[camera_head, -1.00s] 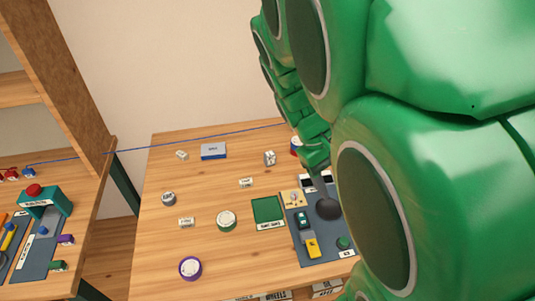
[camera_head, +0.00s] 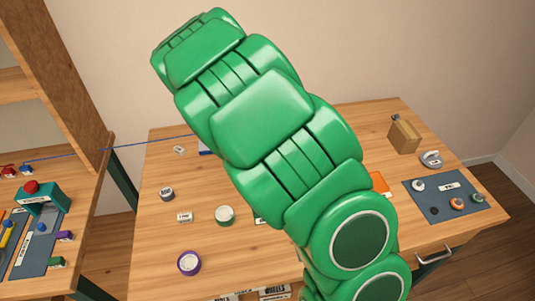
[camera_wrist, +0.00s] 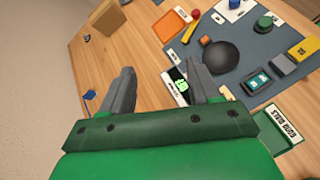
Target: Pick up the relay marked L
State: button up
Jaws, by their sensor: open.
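I cannot make out a letter L on any piece, so which one is the relay marked L is unclear. In the wrist view, a teal block (camera_wrist: 256,82) with a small label and a yellow block (camera_wrist: 303,48) with a dark label sit on the dark mat (camera_wrist: 262,46). My gripper (camera_wrist: 160,65) is open, with nothing between its fingers, and points at the desk. A small panel with green digits (camera_wrist: 181,86) shows beside the right finger, partly covered by it. In the head view my gripper does not show, and my green arm hides the middle of the desk.
A green tray with a label (camera_wrist: 275,130) lies at the right. An orange tray (camera_wrist: 173,22) and a cardboard box (camera_head: 403,135) are farther off. Bare wood lies left of the mat.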

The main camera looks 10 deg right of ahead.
jog(key=w+a+f+n+t, duration=0.1)
jog(key=w+a+f+n, duration=0.2)
jog(key=w+a+f, duration=0.1)
jog(key=w+a+f+n+t+h, duration=0.1)
jog(key=w+a+f+n+t, duration=0.1)
jog(key=f, duration=0.4)
jog(key=w+a+f+n+t+h, duration=0.1)
jog(key=w+a+f+n, duration=0.3)
jog(key=w+a+f, duration=0.1)
jog(key=shift+w+a+f+n+t, duration=0.1)
jog(key=shift+w+a+n+t, duration=0.25)
jog(key=shift+w+a, duration=0.4)
jog(key=shift+s+a+f, duration=0.15)
jog(key=shift+a+f, duration=0.1)
jog(key=shift+f, duration=0.3)
jog(key=shift+d+f+m, duration=0.3)
jog(key=shift+m, duration=0.15)
jog(key=shift+x, duration=3.55)
jog(key=shift+r, duration=0.15)
jog(key=c, duration=1.1)
